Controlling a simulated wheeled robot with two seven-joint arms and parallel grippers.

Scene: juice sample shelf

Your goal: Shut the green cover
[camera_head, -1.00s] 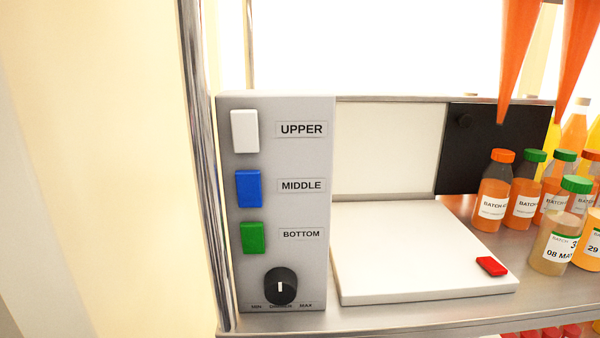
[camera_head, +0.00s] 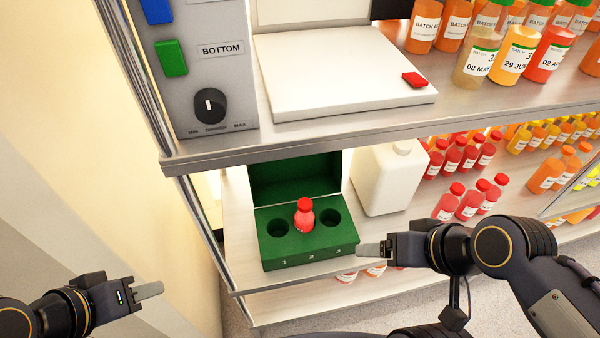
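The green cover (camera_head: 290,178) stands raised at the back of a green box (camera_head: 312,258) on the shelf below the panel. The box's top has round holes. A small red-capped bottle (camera_head: 304,217) stands in the middle one, and the holes on either side look empty. My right gripper (camera_head: 372,249) is close to the box's front right corner, and I cannot tell whether it touches. My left gripper (camera_head: 148,290) is out to the left, away from the box, with nothing seen in it. Each gripper shows edge-on, so its finger gap is hidden.
A white jug (camera_head: 388,180) stands right of the box. Above are the shelf edge (camera_head: 300,138), a white platform (camera_head: 330,75) with a red button (camera_head: 414,79), and a control panel (camera_head: 215,75). Bottles fill the right side. A metal post (camera_head: 195,215) stands left of the box.

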